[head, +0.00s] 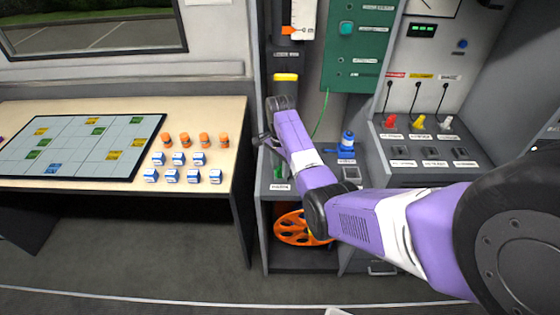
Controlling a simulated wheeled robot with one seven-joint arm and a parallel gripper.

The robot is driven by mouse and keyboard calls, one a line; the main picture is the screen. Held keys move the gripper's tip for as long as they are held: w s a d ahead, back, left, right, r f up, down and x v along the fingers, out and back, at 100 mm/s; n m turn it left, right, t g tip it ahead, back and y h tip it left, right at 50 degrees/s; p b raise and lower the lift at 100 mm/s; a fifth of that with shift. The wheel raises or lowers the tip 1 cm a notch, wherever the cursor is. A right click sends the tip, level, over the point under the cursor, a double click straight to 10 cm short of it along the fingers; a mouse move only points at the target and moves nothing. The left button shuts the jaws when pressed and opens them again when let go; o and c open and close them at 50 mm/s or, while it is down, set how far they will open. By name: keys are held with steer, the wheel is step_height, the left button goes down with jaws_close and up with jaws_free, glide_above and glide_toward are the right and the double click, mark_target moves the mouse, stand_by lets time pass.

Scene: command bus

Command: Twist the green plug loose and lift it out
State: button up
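A small green piece (279,172), which looks like the green plug, stands on the grey counter at the left end, just below my gripper. My arm hides part of it. A thin green cable (323,116) hangs down behind my arm; where its lower end goes is hidden. My gripper (262,141) is at the counter's left side, above and slightly left of the green piece. Its fingers are small and dark here, and I cannot tell whether they are open or touch anything.
Red (390,121), yellow (418,122) and white (446,124) plugs sit on the right console. A blue device (347,142) stands right of my forearm. An orange reel (293,227) is below the counter. A table (215,110) with blocks and orange pieces is left.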

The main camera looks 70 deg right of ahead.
steer(key=shift+f, duration=0.25)
jaws_close()
steer(key=shift+r+n+p, duration=0.15)
steer(key=shift+n+p, duration=0.2)
steer(key=shift+n, duration=0.35)
steer(key=shift+n+p, duration=0.3)
steer(key=shift+n, duration=1.1)
steer(key=shift+n+p, duration=0.4)
steer(key=shift+n, duration=1.6)
